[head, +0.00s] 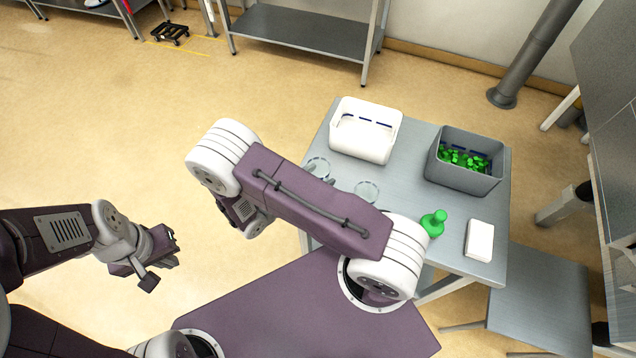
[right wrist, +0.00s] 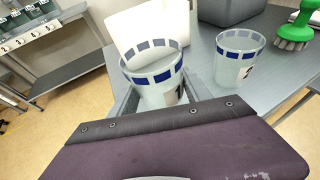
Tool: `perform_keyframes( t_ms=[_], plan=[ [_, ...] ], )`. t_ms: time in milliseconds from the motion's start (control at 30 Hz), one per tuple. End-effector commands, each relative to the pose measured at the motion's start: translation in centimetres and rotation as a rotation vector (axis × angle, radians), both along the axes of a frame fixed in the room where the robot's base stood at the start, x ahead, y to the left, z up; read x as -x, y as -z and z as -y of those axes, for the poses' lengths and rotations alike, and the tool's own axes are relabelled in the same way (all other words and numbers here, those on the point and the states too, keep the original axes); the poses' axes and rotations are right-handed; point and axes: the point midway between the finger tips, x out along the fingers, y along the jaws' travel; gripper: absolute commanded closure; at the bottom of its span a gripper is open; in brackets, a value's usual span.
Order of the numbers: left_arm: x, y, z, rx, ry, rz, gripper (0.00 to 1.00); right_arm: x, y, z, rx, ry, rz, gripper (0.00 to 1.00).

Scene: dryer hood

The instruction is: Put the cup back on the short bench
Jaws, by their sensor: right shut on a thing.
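A clear cup with a band of blue squares (right wrist: 155,85) is between the fingers of my right gripper (right wrist: 160,98), which is shut on it. In the head view this cup (head: 318,167) shows at the left edge of the grey bench (head: 405,160); my right arm hides most of that gripper. I cannot tell whether the cup touches the bench. A second similar cup (head: 367,191) stands upright on the bench, to the right; it also shows in the right wrist view (right wrist: 240,58). My left gripper (head: 160,262) is open and empty over the floor.
On the bench are a white bin (head: 365,130), a grey bin (head: 466,178) of green pieces, a green brush (head: 433,223) and a white block (head: 480,240). A lower grey surface (head: 540,305) stands at the right. A shelf unit (head: 300,30) is at the back.

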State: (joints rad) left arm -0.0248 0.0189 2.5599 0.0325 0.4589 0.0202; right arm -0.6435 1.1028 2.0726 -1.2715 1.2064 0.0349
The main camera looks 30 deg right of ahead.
Motion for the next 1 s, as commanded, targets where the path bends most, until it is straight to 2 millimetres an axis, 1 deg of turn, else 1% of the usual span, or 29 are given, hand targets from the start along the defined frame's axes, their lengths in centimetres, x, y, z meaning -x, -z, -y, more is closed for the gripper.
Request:
perform_keyframes(
  t_ms=[100, 200, 467, 567, 600, 667, 700, 933, 1000],
  plan=[
    [0.0, -0.1, 0.0, 0.0, 0.0, 0.0, 1.0, 0.1, 2.2, 0.1, 0.003, -0.001, -0.005, 1.0],
    [0.0, -0.1, 0.0, 0.0, 0.0, 0.0, 1.0, 0.1, 3.5, 0.1, 0.001, -0.001, -0.003, 1.0],
    [0.0, -0.1, 0.0, 0.0, 0.0, 0.0, 1.0, 0.0, 3.8, 0.1, -0.001, -0.001, -0.001, 1.0],
    [0.0, 0.3, 0.0, 0.0, 0.0, 0.0, 1.0, 0.0, 4.2, 0.1, 0.0, 0.0, -0.001, 1.0],
    [0.0, 0.3, 0.0, 0.0, 0.0, 0.0, 1.0, 0.0, 4.2, 0.1, 0.0, 0.0, -0.001, 0.41],
    [0.0, 0.2, 0.0, 0.0, 0.0, 0.0, 1.0, 0.0, 4.0, 0.1, 0.0, -0.001, -0.001, 0.24],
    [0.0, 0.2, 0.0, 0.0, 0.0, 0.0, 1.0, 0.0, 4.0, 0.1, 0.0, 0.0, -0.001, 0.22],
    [0.0, 0.1, 0.0, 0.0, 0.0, 0.0, 1.0, 0.0, 4.0, 0.1, 0.0, 0.0, -0.001, 0.22],
    [0.0, -0.1, 0.0, 0.0, 0.0, 0.0, 1.0, 0.0, 3.7, 0.1, 0.0, 0.0, -0.001, 0.22]
  ],
)
